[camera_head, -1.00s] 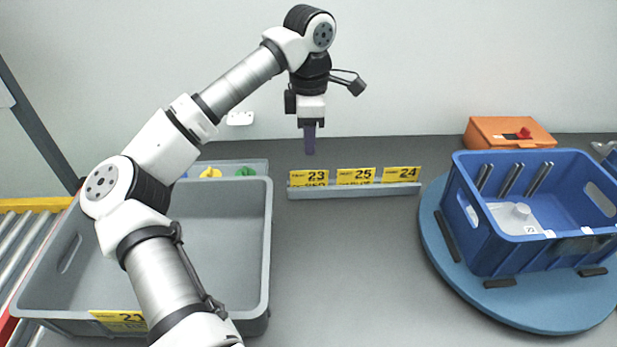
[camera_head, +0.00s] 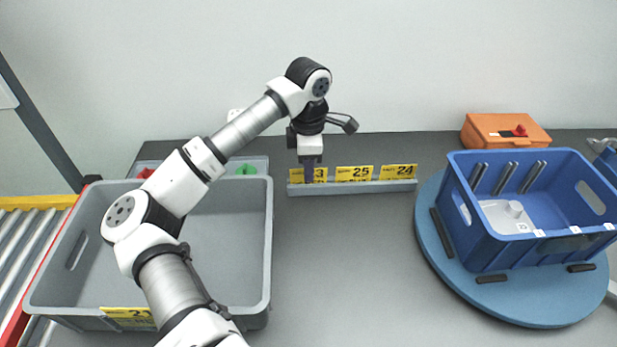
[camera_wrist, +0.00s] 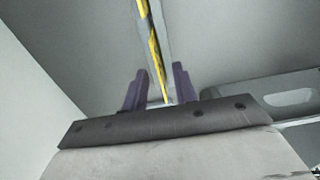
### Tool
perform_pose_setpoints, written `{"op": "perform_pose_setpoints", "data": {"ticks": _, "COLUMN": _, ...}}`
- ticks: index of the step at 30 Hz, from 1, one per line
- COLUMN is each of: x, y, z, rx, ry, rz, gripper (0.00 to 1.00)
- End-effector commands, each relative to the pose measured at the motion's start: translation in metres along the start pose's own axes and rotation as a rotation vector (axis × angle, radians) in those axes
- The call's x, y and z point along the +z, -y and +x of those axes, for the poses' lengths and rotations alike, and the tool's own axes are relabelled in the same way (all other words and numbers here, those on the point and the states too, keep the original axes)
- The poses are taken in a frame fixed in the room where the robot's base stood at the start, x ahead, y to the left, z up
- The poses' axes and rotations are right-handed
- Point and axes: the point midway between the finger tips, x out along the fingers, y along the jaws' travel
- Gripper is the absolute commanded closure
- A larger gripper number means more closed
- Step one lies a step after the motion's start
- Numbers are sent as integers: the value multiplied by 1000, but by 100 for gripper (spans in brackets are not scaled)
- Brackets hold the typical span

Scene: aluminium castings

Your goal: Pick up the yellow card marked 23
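The yellow card marked 23 (camera_head: 320,175) stands upright at the left end of a grey rack (camera_head: 350,188), with the cards marked 25 (camera_head: 354,173) and 24 (camera_head: 398,171) to its right. My gripper (camera_head: 309,172) points down at the card and hides its middle in the head view. In the wrist view my gripper (camera_wrist: 160,85) has its two purple fingers apart, with a yellow card edge (camera_wrist: 155,50) running in line with the gap between them. Whether the fingers touch the card cannot be told.
A large grey bin (camera_head: 262,245) with a yellow card (camera_head: 128,314) on its front stands at left. A blue crate (camera_head: 545,257) sits on a round blue turntable (camera_head: 450,285) at right. An orange box (camera_head: 505,131) is at the back. The middle table is clear.

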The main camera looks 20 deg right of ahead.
Motion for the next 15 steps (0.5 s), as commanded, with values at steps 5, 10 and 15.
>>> {"op": "perform_pose_setpoints", "data": {"ticks": 5, "x": 0, "y": 0, "z": 0, "rx": 0, "ry": 0, "rz": 0, "gripper": 94}}
{"op": "perform_pose_setpoints", "data": {"ticks": 10, "x": 0, "y": 0, "z": 0, "rx": 0, "ry": 0, "rz": 0, "gripper": 100}}
{"op": "perform_pose_setpoints", "data": {"ticks": 15, "x": 0, "y": 0, "z": 0, "rx": 0, "ry": 0, "rz": 0, "gripper": 100}}
